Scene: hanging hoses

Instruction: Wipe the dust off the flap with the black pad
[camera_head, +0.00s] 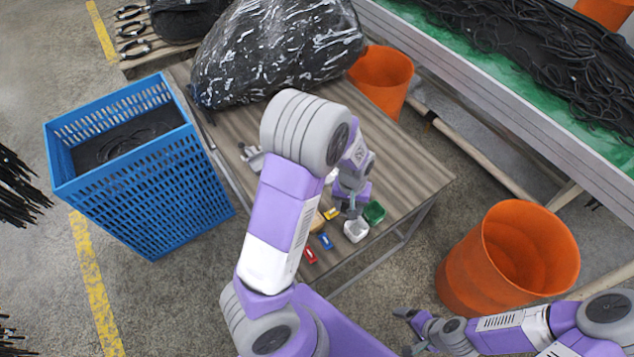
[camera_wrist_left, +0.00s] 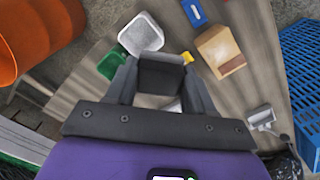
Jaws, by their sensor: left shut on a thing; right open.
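My left gripper (camera_wrist_left: 160,66) is shut on the black pad (camera_wrist_left: 160,79), which sits between its fingers in the left wrist view. In the head view this gripper (camera_head: 350,209) is over the table, close to a white container (camera_head: 356,231) and a green container (camera_head: 374,212); my own arm partly covers it, and the pad is not clear there. I cannot make out the flap or any dust for sure. A grey metal piece (camera_wrist_left: 261,116) lies on the table, also in the head view (camera_head: 250,157). My right gripper (camera_head: 404,331) is open and empty, off the table at lower right.
The table (camera_head: 415,170) also holds a tan block (camera_wrist_left: 221,50), small red (camera_head: 310,254), blue (camera_head: 325,240) and yellow (camera_head: 332,213) items, and a large black bag (camera_head: 275,50). A blue crate (camera_head: 150,185) stands left, orange bins (camera_head: 510,260) right. The table's right corner is clear.

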